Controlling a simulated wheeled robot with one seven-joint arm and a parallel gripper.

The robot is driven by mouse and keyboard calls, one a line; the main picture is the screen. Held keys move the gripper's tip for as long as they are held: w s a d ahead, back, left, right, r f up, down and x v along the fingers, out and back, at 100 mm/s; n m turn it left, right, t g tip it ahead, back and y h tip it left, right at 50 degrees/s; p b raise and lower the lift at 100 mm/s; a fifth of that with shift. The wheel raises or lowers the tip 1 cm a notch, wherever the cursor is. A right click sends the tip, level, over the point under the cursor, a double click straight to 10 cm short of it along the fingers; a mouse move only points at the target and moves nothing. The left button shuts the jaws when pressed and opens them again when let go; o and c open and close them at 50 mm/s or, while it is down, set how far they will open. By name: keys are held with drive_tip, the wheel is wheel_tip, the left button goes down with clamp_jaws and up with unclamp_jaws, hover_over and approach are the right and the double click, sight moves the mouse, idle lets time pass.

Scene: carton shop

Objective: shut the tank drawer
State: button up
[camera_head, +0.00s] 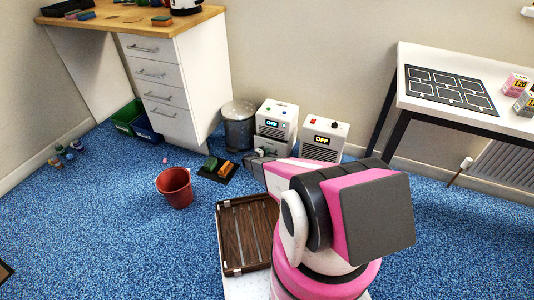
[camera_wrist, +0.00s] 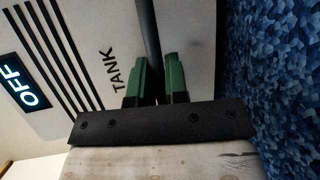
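The tank drawer (camera_head: 271,142) is in the lower part of the left white machine (camera_head: 276,111), which has a lit OFF display. In the wrist view the drawer front (camera_wrist: 205,50) fills the middle, with the word TANK and a dark bar handle (camera_wrist: 147,25). My gripper (camera_wrist: 156,75) has its green fingers close on either side of the handle, with only the bar's width between them. In the head view my arm covers part of the drawer and the gripper is small at its front. How far out the drawer stands is hard to tell.
A second white machine (camera_head: 324,135) stands to the right and a grey bin (camera_head: 239,127) to the left. A red bucket (camera_head: 175,187), a dark mat with blocks (camera_head: 217,171) and a brown slatted tray (camera_head: 246,232) lie nearer. Open blue carpet is at the left.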

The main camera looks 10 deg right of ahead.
clamp_jaws()
drive_tip(key=shift+w+d, duration=0.55)
drive_tip(key=shift+w, duration=0.25)
drive_tip(key=shift+w+d, duration=0.5)
drive_tip(key=shift+w, duration=0.25)
drive_tip(key=o, duration=0.5)
unclamp_jaws()
drive_tip(key=shift+o, duration=0.2)
drive_tip(key=shift+r, duration=0.1)
drive_tip(key=v, duration=1)
drive_tip(key=shift+s+a, duration=0.25)
drive_tip(key=shift+a, duration=0.05)
drive_tip(key=shift+r, duration=0.1)
